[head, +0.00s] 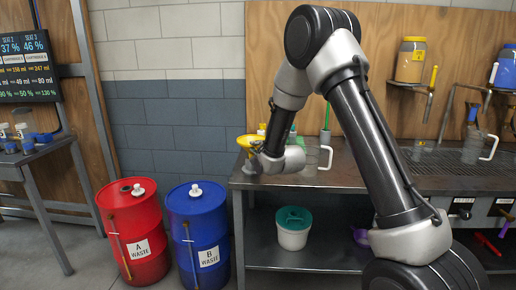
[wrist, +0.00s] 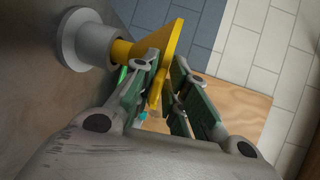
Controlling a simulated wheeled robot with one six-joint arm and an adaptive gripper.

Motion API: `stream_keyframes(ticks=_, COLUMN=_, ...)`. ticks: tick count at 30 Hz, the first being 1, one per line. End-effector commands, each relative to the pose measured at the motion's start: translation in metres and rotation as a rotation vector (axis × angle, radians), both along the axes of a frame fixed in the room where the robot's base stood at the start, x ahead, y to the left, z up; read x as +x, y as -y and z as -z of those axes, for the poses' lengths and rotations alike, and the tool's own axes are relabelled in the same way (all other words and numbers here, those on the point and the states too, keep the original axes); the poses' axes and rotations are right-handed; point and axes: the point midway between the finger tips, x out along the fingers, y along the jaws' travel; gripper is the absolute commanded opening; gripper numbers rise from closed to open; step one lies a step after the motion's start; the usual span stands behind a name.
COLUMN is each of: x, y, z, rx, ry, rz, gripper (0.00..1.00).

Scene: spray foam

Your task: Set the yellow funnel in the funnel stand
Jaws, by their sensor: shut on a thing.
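The yellow funnel (head: 248,141) is at the left end of the workbench, beside my gripper (head: 268,152). In the wrist view my gripper (wrist: 166,78) is shut on the wide rim of the yellow funnel (wrist: 178,42). The funnel's neck meets the open mouth of the grey funnel stand (wrist: 88,42), a short cylinder on a round flange. The neck's end is hidden at the mouth, and I cannot tell how deep it sits. In the head view the stand (head: 252,166) shows below the funnel, partly behind my wrist.
Red (head: 134,232) and blue (head: 199,236) waste drums stand on the floor to the left. A white bucket with a green lid (head: 293,232) is on the lower shelf.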

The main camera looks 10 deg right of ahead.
Motion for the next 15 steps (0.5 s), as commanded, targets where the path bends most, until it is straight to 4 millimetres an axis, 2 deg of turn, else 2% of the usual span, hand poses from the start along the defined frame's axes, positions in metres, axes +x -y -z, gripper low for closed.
stream_keyframes(ticks=15, x=0.0003, y=0.0002, z=0.0050, rx=-0.001, ry=0.002, rz=0.000, gripper=0.00)
